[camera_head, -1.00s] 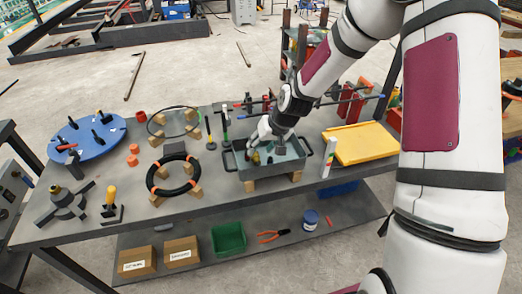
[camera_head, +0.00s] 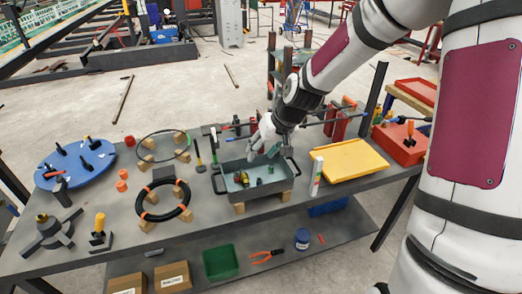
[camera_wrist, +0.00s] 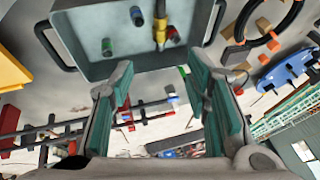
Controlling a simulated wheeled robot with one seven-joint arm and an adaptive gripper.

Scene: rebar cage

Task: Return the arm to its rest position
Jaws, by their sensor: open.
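My gripper (camera_head: 265,147) is above the back edge of a grey tray (camera_head: 280,192) on the workbench (camera_head: 210,225), raised clear of it. In the wrist view my gripper (camera_wrist: 163,62) is open, with teal pads spread apart and nothing between them. The tray (camera_wrist: 90,67) shows ahead of the fingers there. A few small objects, one with yellow and red parts (camera_head: 245,179), lie in the tray. My arm reaches in from the upper right and hides part of the bench's back edge.
A yellow tray (camera_head: 352,163) and a white tube (camera_head: 317,176) stand right of the grey tray. Left are a black ring (camera_head: 146,214) on wooden blocks and a blue disc (camera_head: 72,167). A red box (camera_head: 400,147) is at right.

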